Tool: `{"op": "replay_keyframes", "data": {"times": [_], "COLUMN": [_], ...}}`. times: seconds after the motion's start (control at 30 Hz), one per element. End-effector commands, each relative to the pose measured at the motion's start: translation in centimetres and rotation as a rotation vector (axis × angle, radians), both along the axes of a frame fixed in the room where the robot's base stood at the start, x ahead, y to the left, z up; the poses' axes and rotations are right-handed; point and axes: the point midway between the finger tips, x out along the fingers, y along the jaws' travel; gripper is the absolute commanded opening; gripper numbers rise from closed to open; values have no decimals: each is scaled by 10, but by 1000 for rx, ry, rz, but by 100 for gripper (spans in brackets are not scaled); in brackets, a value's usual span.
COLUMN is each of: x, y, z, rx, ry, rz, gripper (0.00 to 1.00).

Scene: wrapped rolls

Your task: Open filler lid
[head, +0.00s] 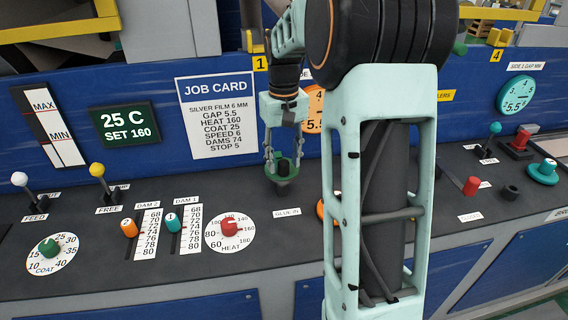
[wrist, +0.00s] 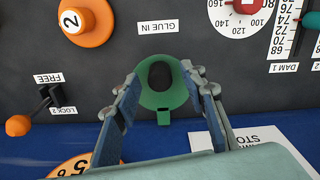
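A round green piece (wrist: 145,97) with a dark oval middle and a small green tab sits by the GLUE IN label in the wrist view; I take it to be the filler lid. I cannot tell whether the dark oval is a knob or an opening. In the head view the green piece (head: 287,167) shows above a dark base on the console, partly hidden by my fingers. My gripper (wrist: 161,78) is open, its fingers on either side of the green piece. In the head view my gripper (head: 283,160) points down over it. Contact cannot be told.
The HEAT dial with a red knob (head: 229,227) lies to the left, beside the DAM sliders (head: 172,222). An orange knob marked 2 (wrist: 82,21) is close by. The blue back panel with the job card (head: 217,118) rises behind. My arm hides part of the console.

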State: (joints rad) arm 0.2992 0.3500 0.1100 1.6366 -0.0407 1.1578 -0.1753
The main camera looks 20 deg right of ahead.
Motion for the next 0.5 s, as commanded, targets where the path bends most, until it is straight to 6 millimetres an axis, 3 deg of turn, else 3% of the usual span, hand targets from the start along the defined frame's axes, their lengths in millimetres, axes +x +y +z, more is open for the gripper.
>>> {"op": "replay_keyframes", "data": {"times": [0.13,0.43,0.5], "x": [0,0,0], "y": [0,0,0], "z": [-12,-14,-14], "rx": [0,-1,-1], "ry": [0,-1,-1], "rz": [0,0,0], "gripper": [39,39,33]}}
